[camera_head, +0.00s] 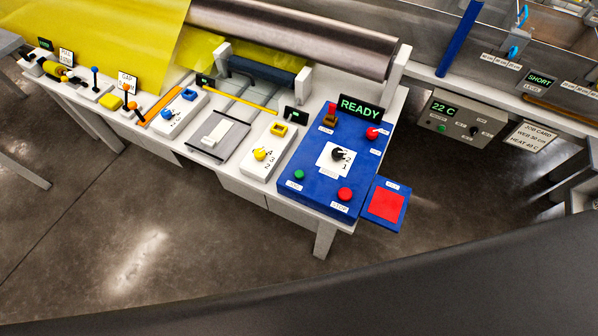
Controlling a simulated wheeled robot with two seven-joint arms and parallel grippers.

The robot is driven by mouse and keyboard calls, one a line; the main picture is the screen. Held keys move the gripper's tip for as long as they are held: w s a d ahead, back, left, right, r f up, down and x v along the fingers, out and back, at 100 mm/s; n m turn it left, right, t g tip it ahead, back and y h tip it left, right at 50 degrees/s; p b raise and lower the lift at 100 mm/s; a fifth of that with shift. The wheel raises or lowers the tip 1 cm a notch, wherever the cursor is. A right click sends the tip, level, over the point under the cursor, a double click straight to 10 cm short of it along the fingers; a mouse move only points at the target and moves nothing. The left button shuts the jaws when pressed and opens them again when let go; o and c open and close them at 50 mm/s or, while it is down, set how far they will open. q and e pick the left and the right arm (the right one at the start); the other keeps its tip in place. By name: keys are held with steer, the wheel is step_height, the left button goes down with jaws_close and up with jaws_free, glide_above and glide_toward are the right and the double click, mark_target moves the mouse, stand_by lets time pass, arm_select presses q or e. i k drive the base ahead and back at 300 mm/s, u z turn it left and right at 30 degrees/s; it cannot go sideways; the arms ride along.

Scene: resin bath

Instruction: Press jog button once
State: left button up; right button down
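A blue control panel (313,184) stands at the right end of the white bench, with a lit READY display (360,108). On it are a green button (299,175), a red button (345,194), another red knob (372,133), a red-topped part (332,111) and a black rotary knob (338,154) on a white plate. A blue side plate with a large red square pad (386,205) juts out at its right. The small labels are too blurred to tell which one is the jog button. Neither of my grippers is in view.
Left of the panel, the white bench (228,181) carries yellow and blue knobs, levers and small displays. A metal roller (295,37) and yellow sheet (90,35) lie behind. A grey box (461,118) reading 22 C hangs at the right. The floor (190,235) in front is clear.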

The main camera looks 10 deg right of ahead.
mark_target(299, 174)
steer(key=u, duration=2.65)
steer(key=i, duration=0.85)
steer(key=z, duration=3.4)
